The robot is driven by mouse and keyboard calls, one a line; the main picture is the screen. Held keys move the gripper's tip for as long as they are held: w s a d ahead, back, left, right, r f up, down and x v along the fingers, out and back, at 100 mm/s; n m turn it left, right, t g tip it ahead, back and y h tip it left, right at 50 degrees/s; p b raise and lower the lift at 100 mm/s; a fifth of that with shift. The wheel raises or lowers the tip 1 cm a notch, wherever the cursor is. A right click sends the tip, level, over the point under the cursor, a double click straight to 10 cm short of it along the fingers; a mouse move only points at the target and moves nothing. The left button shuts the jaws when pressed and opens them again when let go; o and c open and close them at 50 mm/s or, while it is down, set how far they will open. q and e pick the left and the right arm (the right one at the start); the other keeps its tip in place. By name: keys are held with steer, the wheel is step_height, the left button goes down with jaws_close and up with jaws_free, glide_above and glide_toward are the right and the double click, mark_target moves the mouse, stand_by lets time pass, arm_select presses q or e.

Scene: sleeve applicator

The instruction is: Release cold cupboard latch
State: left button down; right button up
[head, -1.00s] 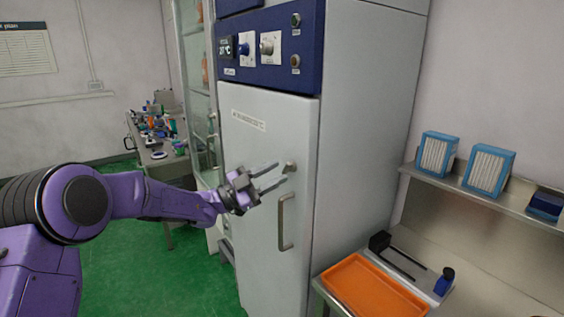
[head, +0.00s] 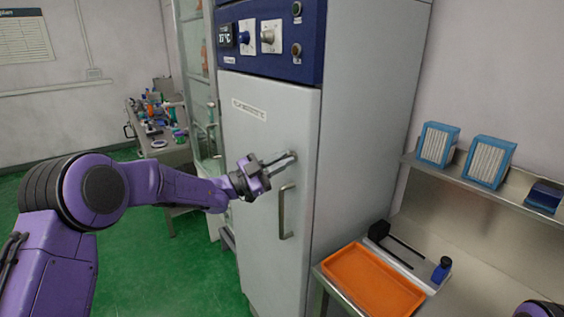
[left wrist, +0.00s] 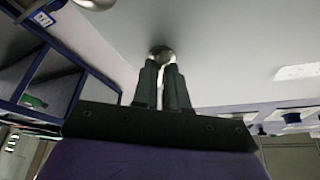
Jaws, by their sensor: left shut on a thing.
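The cold cupboard (head: 258,150) is a tall grey cabinet with a blue control panel on top. Its door is closed. The latch (left wrist: 162,54) is a small round metal knob on the door, above the vertical door handle (head: 283,212). My left gripper (head: 290,158) is at the latch, with its fingers closed together on it. In the left wrist view the fingertips (left wrist: 164,66) meet at the knob, which partly shows beyond them. In the head view the fingers mostly hide the latch. Of my right arm only a small purple part shows at the lower right; its gripper is out of view.
Blue-framed filter boxes (head: 437,144) stand on a shelf above. A glass cabinet (head: 197,85) and a cluttered table (head: 160,150) are at the left. The green floor is clear.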

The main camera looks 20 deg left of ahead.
arm_select(q)
steer(key=n+t+b, duration=0.1)
steer(key=n, duration=0.2)
steer(key=shift+y, duration=0.3)
steer(key=n+t+y, duration=0.1)
steer(key=n, duration=0.2)
steer(key=shift+t+b, duration=0.3)
steer(key=shift+n+t+y, duration=0.5)
steer(key=shift+n+y, duration=0.1)
steer(key=shift+n, duration=0.8)
steer(key=c, duration=1.2)
jaws_free()
steer(key=shift+d, duration=0.1)
steer(key=shift+o, duration=0.2)
